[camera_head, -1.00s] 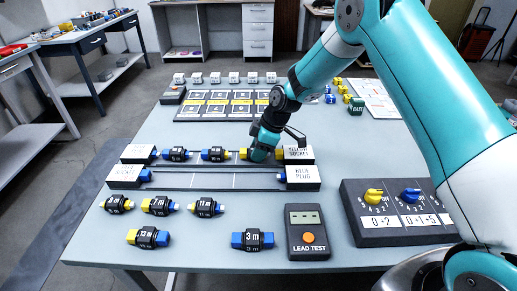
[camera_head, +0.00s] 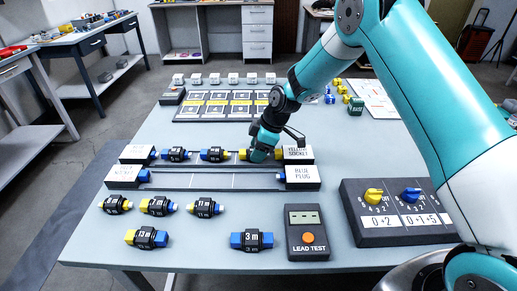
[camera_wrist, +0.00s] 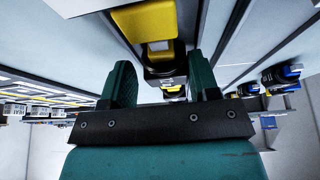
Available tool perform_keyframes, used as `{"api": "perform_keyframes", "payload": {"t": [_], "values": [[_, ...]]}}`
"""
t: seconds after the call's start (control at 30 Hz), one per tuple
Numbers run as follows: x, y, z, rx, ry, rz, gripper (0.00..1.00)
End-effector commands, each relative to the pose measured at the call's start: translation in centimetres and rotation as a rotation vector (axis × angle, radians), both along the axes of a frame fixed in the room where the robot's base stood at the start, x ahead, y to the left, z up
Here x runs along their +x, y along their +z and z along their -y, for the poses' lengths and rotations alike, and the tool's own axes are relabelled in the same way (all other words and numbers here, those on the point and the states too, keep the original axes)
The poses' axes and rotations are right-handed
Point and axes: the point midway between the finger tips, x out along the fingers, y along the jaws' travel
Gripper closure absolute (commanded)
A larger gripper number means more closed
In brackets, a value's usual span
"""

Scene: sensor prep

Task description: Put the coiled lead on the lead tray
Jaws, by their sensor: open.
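The lead tray (camera_head: 215,169) is a long two-row rack with white-topped end blocks. My gripper (camera_head: 262,152) is low over the right part of that row, beside the yellow socket block (camera_head: 298,154). Yellow ends show on both sides of it. In the wrist view my gripper (camera_wrist: 163,80) is open, its fingers on either side of a black coiled lead (camera_wrist: 165,72) with a yellow end (camera_wrist: 158,48). Whether the fingers touch it cannot be told.
Several coiled leads lie loose in front of the tray, including a 3 m one (camera_head: 252,240). A lead tester (camera_head: 307,235) and a black knob box (camera_head: 395,212) stand at the front right. A marked panel (camera_head: 222,105) lies behind the tray.

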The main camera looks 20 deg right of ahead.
Motion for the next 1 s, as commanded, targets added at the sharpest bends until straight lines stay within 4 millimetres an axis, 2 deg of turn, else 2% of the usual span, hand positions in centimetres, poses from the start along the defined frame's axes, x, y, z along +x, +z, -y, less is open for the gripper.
{"api": "perform_keyframes", "payload": {"t": [0.03,0.27,0.6,0.8,0.93,1.0], "values": [[-1.1,-1.4,-0.2,-0.005,0.008,-0.035,0.32],[-1.1,0.7,0.1,-0.003,0.008,-0.034,0.32],[-1.6,8.2,3.3,-0.001,0.001,-0.021,0.32],[-1.9,10.7,4.3,-0.001,0.002,-0.022,0.32],[-2.7,12.3,3.9,0.002,-0.013,-0.03,0.32],[-4.4,14.0,3.0,0.006,-0.044,-0.048,0.32]]}}
